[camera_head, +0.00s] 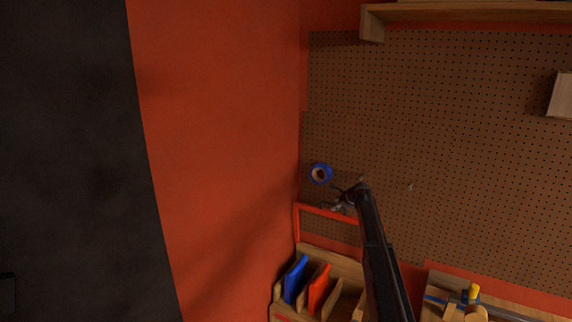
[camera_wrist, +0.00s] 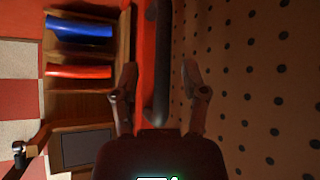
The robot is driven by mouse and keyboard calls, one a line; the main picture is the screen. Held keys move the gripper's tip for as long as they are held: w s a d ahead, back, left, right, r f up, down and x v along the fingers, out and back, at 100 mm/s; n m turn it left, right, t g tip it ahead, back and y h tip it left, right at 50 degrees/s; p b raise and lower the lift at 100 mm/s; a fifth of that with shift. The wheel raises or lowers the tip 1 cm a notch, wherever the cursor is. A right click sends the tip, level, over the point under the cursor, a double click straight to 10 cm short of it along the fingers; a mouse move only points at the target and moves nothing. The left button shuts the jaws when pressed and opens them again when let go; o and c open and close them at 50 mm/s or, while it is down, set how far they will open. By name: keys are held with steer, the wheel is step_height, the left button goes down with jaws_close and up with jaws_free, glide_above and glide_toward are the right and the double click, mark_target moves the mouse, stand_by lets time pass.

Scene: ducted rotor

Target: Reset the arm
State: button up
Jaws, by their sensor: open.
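My gripper (camera_head: 338,201) is at the end of my dark arm, in front of the pegboard (camera_head: 450,150) in the head view. In the wrist view, my gripper (camera_wrist: 158,78) has its two fingers spread apart, with nothing held between them. A blue ring (camera_head: 320,173), like a roll of tape, is on the pegboard just above and left of my gripper, apart from it as far as the head view shows. The ring does not show in the wrist view.
Below is a wooden rack (camera_head: 336,262) with a blue item (camera_head: 295,279) and a red item (camera_head: 318,289) in its slots. A wooden shelf (camera_head: 470,13) is at the top. A workbench (camera_head: 520,305) with small items stands lower right. A red wall (camera_head: 220,120) is on the left.

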steer(key=s+a+f+n+g+h+b, duration=0.1)
steer(key=s+f+n, duration=0.3)
steer(key=s, duration=1.7)
steer(key=s+a+f+n+g+h+b, duration=0.2)
steer(key=s+n, duration=0.8)
steer(key=s, duration=1.1)
steer(key=s+a+f+n+g+h+b, duration=0.2)
steer(key=s+a+f+n+g+b, duration=0.2)
steer(key=s, duration=1.7)
step_height(320, 180, down, 3)
steer(key=a+n+g, duration=0.1)
steer(key=n, duration=0.2)
steer(key=shift+s+r, duration=0.15)
steer(key=shift+s, duration=0.05)
